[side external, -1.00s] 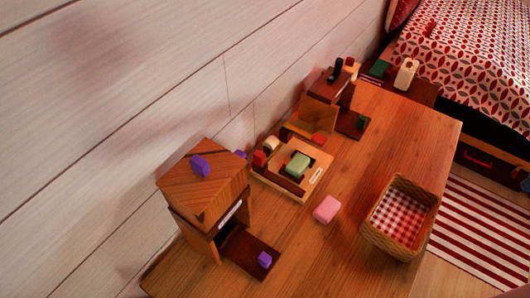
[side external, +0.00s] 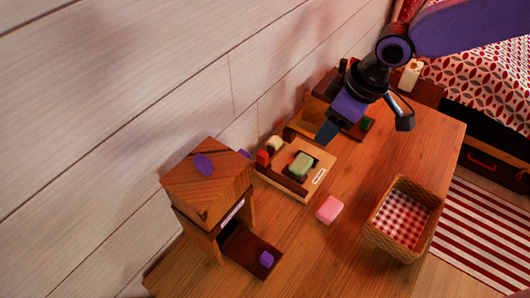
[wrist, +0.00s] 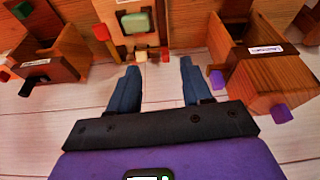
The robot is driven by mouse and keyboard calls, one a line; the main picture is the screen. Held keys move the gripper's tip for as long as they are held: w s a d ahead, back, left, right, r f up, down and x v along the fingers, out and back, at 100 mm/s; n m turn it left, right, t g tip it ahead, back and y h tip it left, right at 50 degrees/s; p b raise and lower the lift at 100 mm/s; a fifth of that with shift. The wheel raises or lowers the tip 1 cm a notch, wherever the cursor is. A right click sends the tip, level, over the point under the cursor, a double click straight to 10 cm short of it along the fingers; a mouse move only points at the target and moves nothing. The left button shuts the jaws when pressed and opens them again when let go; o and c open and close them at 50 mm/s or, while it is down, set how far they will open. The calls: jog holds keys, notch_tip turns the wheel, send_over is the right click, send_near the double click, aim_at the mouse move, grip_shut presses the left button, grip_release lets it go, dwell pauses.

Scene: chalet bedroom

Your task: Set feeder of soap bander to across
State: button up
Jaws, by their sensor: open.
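Three wooden devices stand in a row along the wall, and their labels are too small to read, so I cannot tell which is the soap bander. The middle device (side external: 296,188) has a light base with a green soap (side external: 301,165), a red block (side external: 262,157) and a cream knob (side external: 275,143); it shows at the top of the wrist view (wrist: 115,12). The near device (side external: 212,180) has purple knobs. The far device (side external: 313,110) is partly hidden by my arm. My gripper (side external: 326,132) is open and empty, above the row near the middle and far devices.
A pink soap (side external: 329,210) lies on the table in front of the middle device. A wicker basket (side external: 374,240) with a checked lining stands to the right. A cream bottle (side external: 411,75) stands at the back.

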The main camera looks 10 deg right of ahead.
jog(key=w+a+f, duration=0.3)
jog(key=w+a, duration=0.2)
jog(key=a, duration=0.2)
send_near(263, 153)
jog(key=shift+m+t+y, duration=0.3)
jog(key=shift+m+t, duration=0.1)
jog(key=x, duration=1)
jog(key=shift+s+d+f, duration=0.15)
jog(key=shift+s+f, duration=0.1)
jog(key=shift+s, duration=0.1)
